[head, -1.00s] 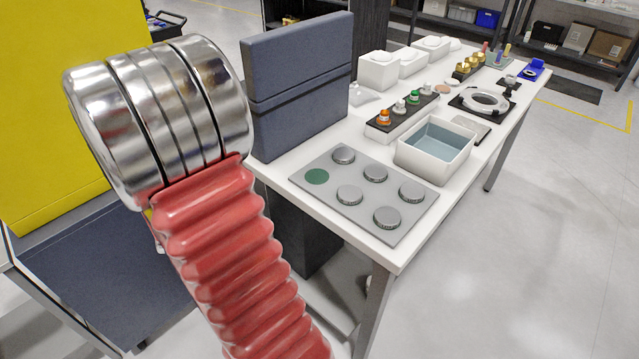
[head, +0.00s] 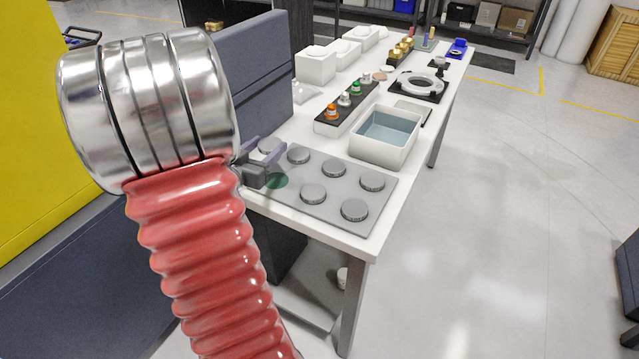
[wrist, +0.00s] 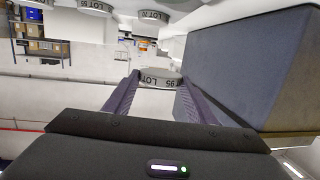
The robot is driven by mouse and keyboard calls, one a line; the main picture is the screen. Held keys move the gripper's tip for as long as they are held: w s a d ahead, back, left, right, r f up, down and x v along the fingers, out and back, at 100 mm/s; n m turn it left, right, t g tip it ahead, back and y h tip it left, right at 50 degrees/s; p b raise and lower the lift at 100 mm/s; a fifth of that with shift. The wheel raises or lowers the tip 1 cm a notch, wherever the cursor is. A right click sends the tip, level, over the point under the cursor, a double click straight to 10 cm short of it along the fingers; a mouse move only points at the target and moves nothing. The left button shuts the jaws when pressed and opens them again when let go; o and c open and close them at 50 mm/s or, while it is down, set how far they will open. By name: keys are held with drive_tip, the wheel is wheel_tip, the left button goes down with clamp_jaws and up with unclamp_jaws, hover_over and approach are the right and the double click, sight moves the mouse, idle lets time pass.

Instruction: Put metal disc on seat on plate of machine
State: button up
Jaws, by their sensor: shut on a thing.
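My gripper (head: 262,154) reaches out past the left end of the grey plate with discs. Its two purple fingers are shut on a metal disc (head: 269,145). In the wrist view the held disc (wrist: 160,77), marked LOT 95, sits between the fingertips (wrist: 153,84). Several other metal discs (head: 313,193) rest in two rows on the grey plate (head: 325,221). A bare green round spot (head: 277,181) shows at its near left place. I cannot make out the machine's plate or its seat in these views.
The white table (head: 365,240) also bears a blue-lined box (head: 385,138), a rack with coloured knobs (head: 345,112) and a white ring (head: 421,83). A tall blue-grey panel (head: 262,75) stands close behind my gripper. A yellow surface (head: 30,150) is at left. Open floor lies right.

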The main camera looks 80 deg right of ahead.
drive_tip(key=shift+m+g+y, duration=0.3)
drive_tip(key=shift+m+g, duration=0.4)
drive_tip(key=shift+g, duration=0.2)
drive_tip(key=s, duration=0.4)
drive_tip(key=shift+d, duration=0.2)
drive_tip(key=shift+s, duration=0.15)
hover_over(286, 182)
drive_tip(key=shift+f, duration=2.95)
drive_tip(key=shift+f, duration=2.05)
drive_tip(key=o, duration=0.9)
drive_tip(key=shift+f, duration=0.15)
